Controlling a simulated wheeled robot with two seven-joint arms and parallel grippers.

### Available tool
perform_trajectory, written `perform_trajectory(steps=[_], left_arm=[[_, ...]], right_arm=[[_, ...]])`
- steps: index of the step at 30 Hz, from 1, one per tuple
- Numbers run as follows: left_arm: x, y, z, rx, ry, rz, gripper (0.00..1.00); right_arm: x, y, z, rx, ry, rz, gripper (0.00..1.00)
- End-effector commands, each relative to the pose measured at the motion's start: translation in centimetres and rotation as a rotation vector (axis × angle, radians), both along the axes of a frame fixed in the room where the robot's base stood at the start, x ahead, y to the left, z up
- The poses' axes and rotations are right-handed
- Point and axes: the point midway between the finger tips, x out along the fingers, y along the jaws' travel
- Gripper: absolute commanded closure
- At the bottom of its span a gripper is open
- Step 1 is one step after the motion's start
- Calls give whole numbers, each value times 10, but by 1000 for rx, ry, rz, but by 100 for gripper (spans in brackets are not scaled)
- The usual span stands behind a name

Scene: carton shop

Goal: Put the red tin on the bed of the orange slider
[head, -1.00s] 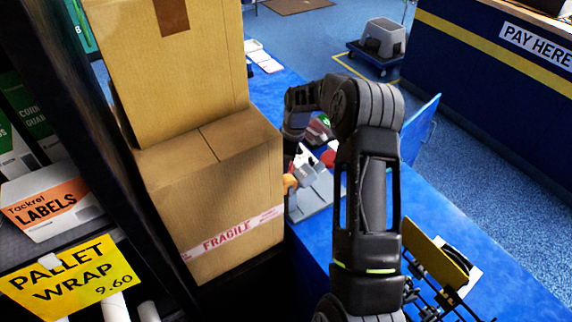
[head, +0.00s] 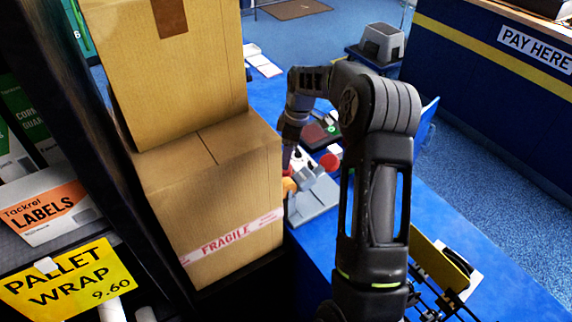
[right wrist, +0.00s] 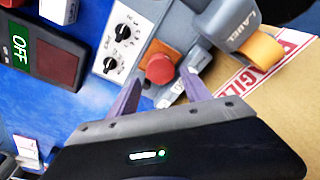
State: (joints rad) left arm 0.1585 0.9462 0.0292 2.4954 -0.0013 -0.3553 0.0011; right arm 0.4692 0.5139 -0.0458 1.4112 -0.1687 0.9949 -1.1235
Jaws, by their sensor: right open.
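A round red piece (right wrist: 158,66) on an orange-brown square base shows ahead of my right gripper, between the lines of its fingers, in the right wrist view. No orange slider can be made out for certain. My right gripper (right wrist: 160,92) is open, with nothing seen between its fingers. In the head view the right hand (head: 290,140) points down beside the cartons, its fingertips mostly hidden. My left gripper is not in view.
Stacked cartons (head: 225,185) stand close left. The blue table (head: 440,215) is clearer at right.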

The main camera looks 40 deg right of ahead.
Motion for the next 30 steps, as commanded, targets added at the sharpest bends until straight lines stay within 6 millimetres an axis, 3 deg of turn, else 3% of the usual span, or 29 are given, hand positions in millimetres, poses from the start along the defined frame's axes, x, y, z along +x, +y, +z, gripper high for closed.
perform_trajectory(steps=[3, 9, 30], left_arm=[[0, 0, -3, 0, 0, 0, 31], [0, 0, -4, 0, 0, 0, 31], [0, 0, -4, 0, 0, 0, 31]], right_arm=[[-2, -2, 25, -2, -4, 0, 44], [-5, -4, 49, 0, -1, 1, 44], [-6, -5, 53, 0, 0, 0, 44]])
